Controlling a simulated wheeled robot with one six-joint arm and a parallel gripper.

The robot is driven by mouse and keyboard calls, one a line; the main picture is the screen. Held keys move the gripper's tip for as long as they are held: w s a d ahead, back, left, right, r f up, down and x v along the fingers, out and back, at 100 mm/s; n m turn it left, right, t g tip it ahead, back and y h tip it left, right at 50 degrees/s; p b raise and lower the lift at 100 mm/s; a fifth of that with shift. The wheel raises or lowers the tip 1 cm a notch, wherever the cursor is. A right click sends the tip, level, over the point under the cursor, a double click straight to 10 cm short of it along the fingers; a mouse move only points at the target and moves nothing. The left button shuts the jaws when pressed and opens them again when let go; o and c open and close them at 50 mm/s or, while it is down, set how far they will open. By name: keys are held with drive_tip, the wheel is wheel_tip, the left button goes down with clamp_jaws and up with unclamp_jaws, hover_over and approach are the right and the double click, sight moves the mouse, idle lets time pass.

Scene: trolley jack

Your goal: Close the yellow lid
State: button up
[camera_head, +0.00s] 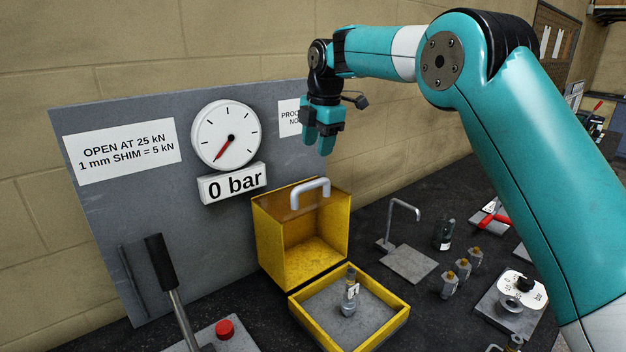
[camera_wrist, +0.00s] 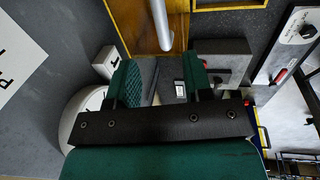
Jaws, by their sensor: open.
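The yellow lid (camera_head: 272,243) stands upright and open at the back of a shallow yellow base (camera_head: 345,338), its hollow side facing the front. A grey bar handle (camera_head: 311,188) is on its top edge. A small metal fitting (camera_head: 349,298) with a tag stands in the base. My gripper (camera_head: 320,142) is open and empty, above the lid and apart from it, in front of the wall board. In the wrist view, the lid (camera_wrist: 135,25) and the handle (camera_wrist: 160,22) show at the top, beyond my open fingers.
A gauge (camera_head: 226,134) and a "0 bar" display (camera_head: 233,184) are on the grey board behind. A black-handled lever (camera_head: 162,270) and a red button (camera_head: 225,329) are at front left. A bent-rod stand (camera_head: 408,262) and several small metal parts (camera_head: 462,269) lie right of the box.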

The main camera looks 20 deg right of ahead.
sight(313, 182)
drive_tip(key=f+p, duration=0.1)
drive_tip(key=f, duration=0.2)
drive_tip(key=w+f+p, duration=0.1)
drive_tip(key=f, duration=0.3)
drive_tip(key=f+p, duration=0.1)
drive_tip(key=f, duration=0.2)
drive_tip(key=shift+w+a+f, duration=0.15)
drive_tip(key=shift+w+a, duration=0.15)
clamp_jaws()
